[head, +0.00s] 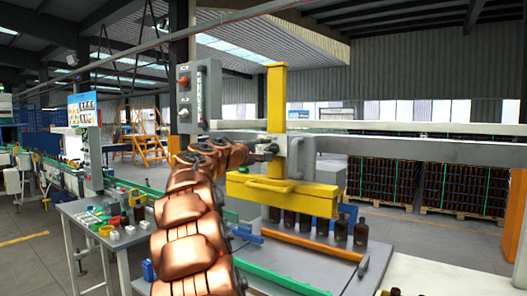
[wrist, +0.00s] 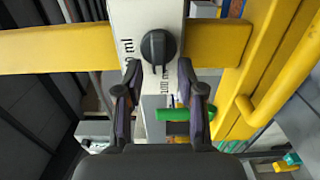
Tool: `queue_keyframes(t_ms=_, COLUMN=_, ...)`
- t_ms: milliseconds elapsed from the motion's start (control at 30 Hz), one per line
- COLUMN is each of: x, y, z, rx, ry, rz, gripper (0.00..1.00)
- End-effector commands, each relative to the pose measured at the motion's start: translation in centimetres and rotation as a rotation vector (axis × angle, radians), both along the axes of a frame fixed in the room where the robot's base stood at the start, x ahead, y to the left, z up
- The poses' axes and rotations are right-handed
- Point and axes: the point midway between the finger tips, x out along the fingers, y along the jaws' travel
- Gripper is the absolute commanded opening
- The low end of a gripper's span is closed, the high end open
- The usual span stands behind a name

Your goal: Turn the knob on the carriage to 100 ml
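The black knob (wrist: 158,46) sits on a pale plate (wrist: 146,18) of the carriage, above and between my fingertips in the wrist view. Its grip bar runs roughly up and down in that view; I cannot tell which end is the pointer. Lettering ending in "0 ml" is left of the knob, and "100 ml" is below it to the right, partly cut off. My gripper (wrist: 161,95) is open, its fingers apart and not touching the knob. In the head view my gripper (head: 264,147) is at the yellow carriage (head: 283,196); the knob is hidden there.
Several amber bottles (head: 322,223) stand under the carriage's yellow block. A grey beam (head: 400,148) runs right from the carriage. A grey control box (head: 198,95) hangs at upper left. A green piece (wrist: 172,114) shows between my fingers. A grey table (head: 310,262) lies below.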

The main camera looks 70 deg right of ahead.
Motion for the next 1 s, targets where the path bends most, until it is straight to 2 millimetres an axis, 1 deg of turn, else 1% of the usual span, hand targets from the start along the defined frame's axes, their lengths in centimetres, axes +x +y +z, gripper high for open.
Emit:
queue_keyframes(t_ms=167, x=0.1, y=0.3, z=0.0, rx=0.0, ry=0.001, rz=0.0, gripper=0.39)
queue_keyframes(t_ms=267, x=0.3, y=1.0, z=0.1, rx=-0.001, ry=0.001, rz=0.001, gripper=0.39)
queue_keyframes(t_ms=467, x=0.7, y=3.4, z=0.2, rx=-0.003, ry=0.0, rz=0.0, gripper=0.39)
queue_keyframes(t_ms=700, x=1.5, y=7.0, z=0.3, rx=-0.004, ry=0.0, rz=0.003, gripper=0.39)
queue_keyframes(t_ms=1000, x=2.4, y=10.8, z=0.2, rx=-0.003, ry=0.0, rz=0.004, gripper=0.39)
